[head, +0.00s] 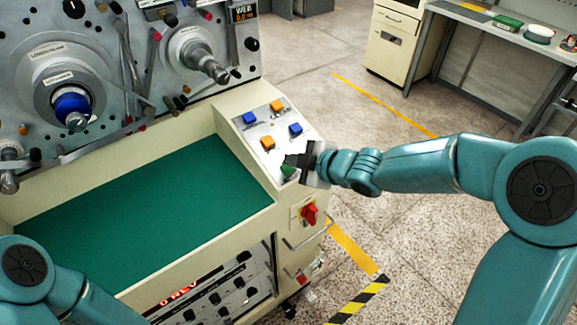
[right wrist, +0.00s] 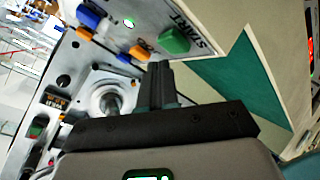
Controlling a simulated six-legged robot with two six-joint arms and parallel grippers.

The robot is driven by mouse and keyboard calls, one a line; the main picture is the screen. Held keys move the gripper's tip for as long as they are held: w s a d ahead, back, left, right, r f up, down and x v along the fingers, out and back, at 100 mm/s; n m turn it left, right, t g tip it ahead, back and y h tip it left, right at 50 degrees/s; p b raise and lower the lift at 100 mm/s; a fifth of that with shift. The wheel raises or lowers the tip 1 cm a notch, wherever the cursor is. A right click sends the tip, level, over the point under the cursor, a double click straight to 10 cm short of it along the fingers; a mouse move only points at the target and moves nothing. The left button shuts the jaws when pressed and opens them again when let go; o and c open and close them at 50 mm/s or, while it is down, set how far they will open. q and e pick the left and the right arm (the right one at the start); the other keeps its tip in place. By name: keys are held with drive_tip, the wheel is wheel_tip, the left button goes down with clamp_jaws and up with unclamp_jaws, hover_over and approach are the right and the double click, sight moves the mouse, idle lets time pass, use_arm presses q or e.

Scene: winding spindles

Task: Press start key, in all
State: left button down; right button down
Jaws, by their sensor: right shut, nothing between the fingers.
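The green start key (head: 287,170) is on the sloped key panel at the right end of the machine's bench, partly hidden by my right gripper. In the right wrist view the green key (right wrist: 174,40) shows clearly beside the printed word START. My right gripper (head: 293,160) is shut and empty, its fingertips close over the panel beside the green key. In the right wrist view the shut fingers (right wrist: 159,70) end just short of the key in the picture; I cannot tell whether they touch. My left arm shows at the lower left, but its gripper is out of view.
Two blue keys (head: 295,129) and two orange keys (head: 268,143) share the panel. A red rotary switch (head: 310,214) sits on the front face below. The green bench mat (head: 150,205) is clear. Spindles (head: 205,62) stick out behind it.

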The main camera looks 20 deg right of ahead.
drive_tip(key=shift+w+f+b, duration=0.1)
drive_tip(key=shift+f+b, duration=0.25)
drive_tip(key=shift+f, duration=0.05)
drive_tip(key=shift+f+b, duration=0.4)
drive_tip(key=shift+f, duration=0.05)
idle(0.6)
drive_tip(key=shift+r+p, duration=0.8)
drive_tip(key=shift+r, duration=0.1)
drive_tip(key=r+p, duration=0.1)
drive_tip(key=s+r+p, duration=0.1)
drive_tip(key=r+p, duration=0.2)
drive_tip(key=shift+s+d+r, duration=0.25)
drive_tip(key=shift+s+r, duration=0.05)
drive_tip(key=shift+r, duration=0.1)
drive_tip(key=shift+w, duration=0.1)
idle(0.7)
